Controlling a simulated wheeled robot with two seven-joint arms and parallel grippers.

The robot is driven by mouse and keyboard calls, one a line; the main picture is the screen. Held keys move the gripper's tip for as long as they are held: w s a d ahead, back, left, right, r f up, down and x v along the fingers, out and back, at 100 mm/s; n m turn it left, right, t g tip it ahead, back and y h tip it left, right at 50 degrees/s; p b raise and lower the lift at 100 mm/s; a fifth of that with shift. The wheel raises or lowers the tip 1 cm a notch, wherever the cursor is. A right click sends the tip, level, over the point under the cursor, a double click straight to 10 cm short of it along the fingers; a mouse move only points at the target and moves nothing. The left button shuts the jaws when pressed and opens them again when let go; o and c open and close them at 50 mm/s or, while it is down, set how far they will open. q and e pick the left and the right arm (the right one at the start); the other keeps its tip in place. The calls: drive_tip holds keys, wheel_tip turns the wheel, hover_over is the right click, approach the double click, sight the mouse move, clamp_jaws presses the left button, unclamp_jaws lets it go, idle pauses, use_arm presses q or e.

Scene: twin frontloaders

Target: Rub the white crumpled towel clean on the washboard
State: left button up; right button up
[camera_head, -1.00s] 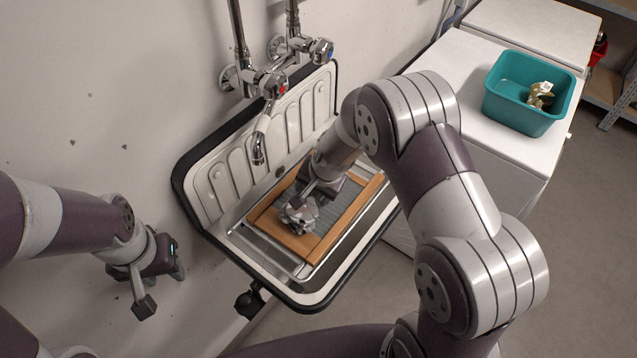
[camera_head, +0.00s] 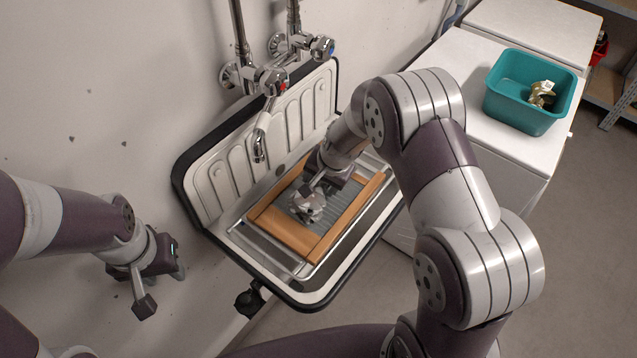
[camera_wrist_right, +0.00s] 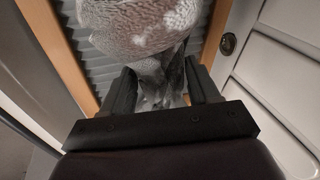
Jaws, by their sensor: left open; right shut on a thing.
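The crumpled towel (camera_head: 309,205) looks grey-white with darker patches and lies against the ribbed face of the washboard. In the right wrist view the towel (camera_wrist_right: 140,30) fills the space beyond the fingers, with whiter spots on it. The washboard has a wooden frame (camera_head: 285,232) and grey ridges (camera_head: 340,222), and rests in the sink. My right gripper (camera_head: 313,190) is shut on the towel; its fingers (camera_wrist_right: 163,92) pinch a fold. My left gripper (camera_head: 163,285) is open and empty, left of the sink near the wall.
The sink (camera_head: 320,296) has a dark rim and a ribbed backsplash (camera_head: 235,180). A tap spout (camera_head: 260,135) hangs over its back edge. A teal tub (camera_head: 520,115) with a gold-coloured item (camera_head: 541,92) stands on a white machine (camera_head: 455,90) at right.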

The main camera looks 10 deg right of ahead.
drive_tip(key=shift+s+a, duration=0.5)
drive_tip(key=shift+r, duration=0.15)
wheel_tip(320, 180, up, 9)
drive_tip(key=p, duration=0.8)
